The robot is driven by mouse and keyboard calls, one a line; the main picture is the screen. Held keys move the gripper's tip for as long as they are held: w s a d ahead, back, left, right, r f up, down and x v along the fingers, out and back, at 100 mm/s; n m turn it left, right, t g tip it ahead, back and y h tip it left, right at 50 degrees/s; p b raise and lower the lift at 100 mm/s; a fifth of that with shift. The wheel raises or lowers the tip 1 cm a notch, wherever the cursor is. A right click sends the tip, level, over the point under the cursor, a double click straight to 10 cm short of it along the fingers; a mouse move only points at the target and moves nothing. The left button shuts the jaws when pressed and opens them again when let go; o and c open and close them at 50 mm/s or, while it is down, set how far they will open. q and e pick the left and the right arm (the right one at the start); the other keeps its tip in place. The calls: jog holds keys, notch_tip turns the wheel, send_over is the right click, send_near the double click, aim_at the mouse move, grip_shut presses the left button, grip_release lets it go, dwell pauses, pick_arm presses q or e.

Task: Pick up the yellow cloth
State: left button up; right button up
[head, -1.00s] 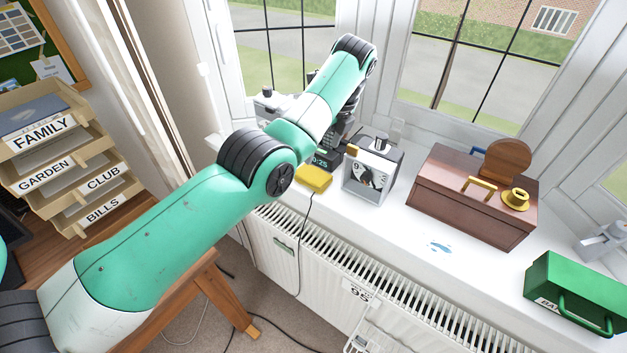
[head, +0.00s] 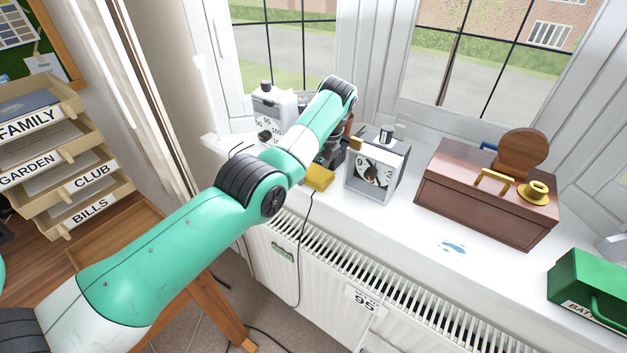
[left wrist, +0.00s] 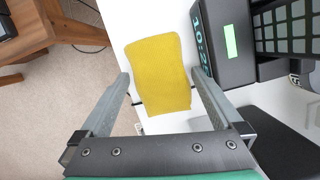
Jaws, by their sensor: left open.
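The yellow cloth (head: 319,178) lies on the white window sill near its front edge, left of the grey dial box, partly covered by my left arm in the head view. In the left wrist view, the cloth (left wrist: 160,75) is a folded pad. My left gripper (left wrist: 163,78) is open, with one finger along each side of the cloth and a narrow gap at both sides. I cannot tell how far the fingertips are above the sill. In the head view the arm hides most of this gripper. My right gripper is not in view.
A dark device with a lit display and keys (left wrist: 225,40) stands close beside the right finger. The dial box (head: 375,172), a white scale-like thing (head: 272,105), a brown chest (head: 487,195) and a green box (head: 590,285) stand on the sill. A radiator (head: 330,275) is below.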

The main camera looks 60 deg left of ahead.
pick_arm(q)
jog(key=shift+f, duration=0.15)
dwell(0.6)
jog(key=c, duration=1)
